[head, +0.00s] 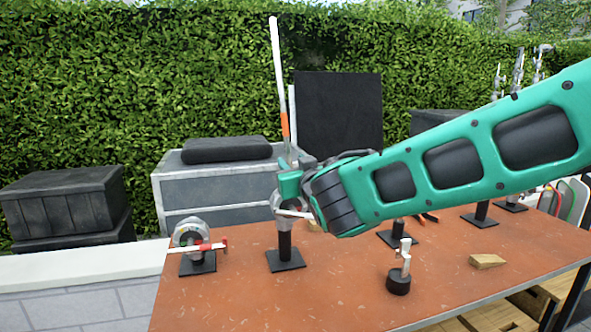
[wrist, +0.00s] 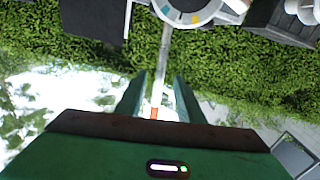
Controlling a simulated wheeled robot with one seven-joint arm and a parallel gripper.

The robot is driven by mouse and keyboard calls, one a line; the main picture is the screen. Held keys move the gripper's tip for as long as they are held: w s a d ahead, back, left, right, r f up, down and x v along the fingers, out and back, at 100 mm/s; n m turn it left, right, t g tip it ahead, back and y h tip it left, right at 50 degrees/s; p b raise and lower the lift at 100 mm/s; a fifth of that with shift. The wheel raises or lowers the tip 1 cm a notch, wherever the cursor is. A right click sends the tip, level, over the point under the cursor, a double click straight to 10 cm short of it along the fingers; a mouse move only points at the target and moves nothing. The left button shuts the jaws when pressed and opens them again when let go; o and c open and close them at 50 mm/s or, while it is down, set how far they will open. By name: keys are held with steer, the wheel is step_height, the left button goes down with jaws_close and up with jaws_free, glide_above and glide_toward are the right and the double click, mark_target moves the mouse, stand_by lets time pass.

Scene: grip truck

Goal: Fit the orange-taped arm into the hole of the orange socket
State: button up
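The orange-taped arm (head: 278,70) is a long white rod standing almost upright, leaning slightly left, with an orange band partway up. Its lower end is hidden behind my gripper (head: 289,181). In the wrist view the rod (wrist: 163,55) runs between my teal fingers (wrist: 160,95), with the orange band near the palm. A gap seems to show on each side, so I cannot tell whether the fingers touch it. A round grey head with coloured marks (wrist: 190,10) lies just beyond the fingertips; it tops a black stand (head: 286,250) on the table. I cannot make out an orange socket.
Another stand with a round head and red-taped rod (head: 197,248) is at the table's left. A small black-based stand (head: 399,281) and a wooden wedge (head: 487,261) sit at the right. The front of the orange-brown table (head: 270,300) is clear.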

mark_target(285, 123)
steer(key=shift+x, duration=2.3)
steer(key=shift+c, duration=0.3)
jaws_close()
steer(key=shift+r, duration=0.1)
steer(key=shift+s+a+r, duration=0.1)
steer(key=shift+a+r, duration=0.05)
steer(key=shift+r, duration=1.4)
steer(key=shift+a+r, duration=0.15)
steer(key=shift+r, duration=1.4)
steer(key=shift+s+a+r, duration=0.1)
steer(key=shift+a+r, duration=0.05)
steer(key=shift+r, duration=1.45)
